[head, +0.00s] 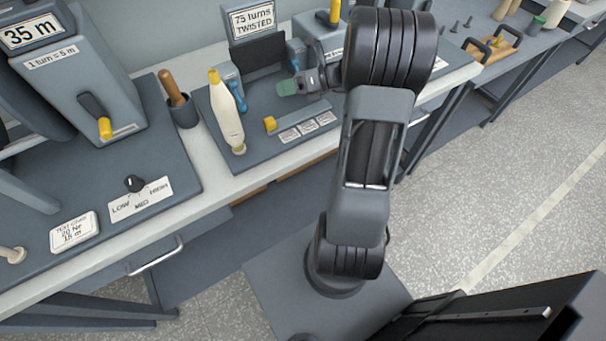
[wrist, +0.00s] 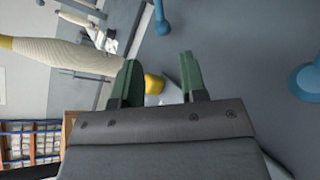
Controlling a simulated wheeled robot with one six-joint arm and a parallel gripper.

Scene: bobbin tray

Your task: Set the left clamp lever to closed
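The left clamp (head: 232,82) is a blue upright piece on the grey tester base, just behind the bobbin. Its lever's position is too small to tell. A second blue clamp (head: 297,54) stands farther right. My gripper (head: 288,87) is above the base between the two clamps, apart from the left one. In the wrist view its green fingers (wrist: 159,80) are spread with nothing held. A yellow-ended part (wrist: 154,84) shows beyond them, in the gap. Two blue parts, one at the top (wrist: 160,18) and one at the right (wrist: 304,80), also show; I cannot tell which clamp each belongs to.
A yellow knob (head: 270,124) is at the base's front, by small label cards. The "75 turns TWISTED" sign (head: 252,20) stands behind. A holder with a wooden handle (head: 173,90) is at left.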

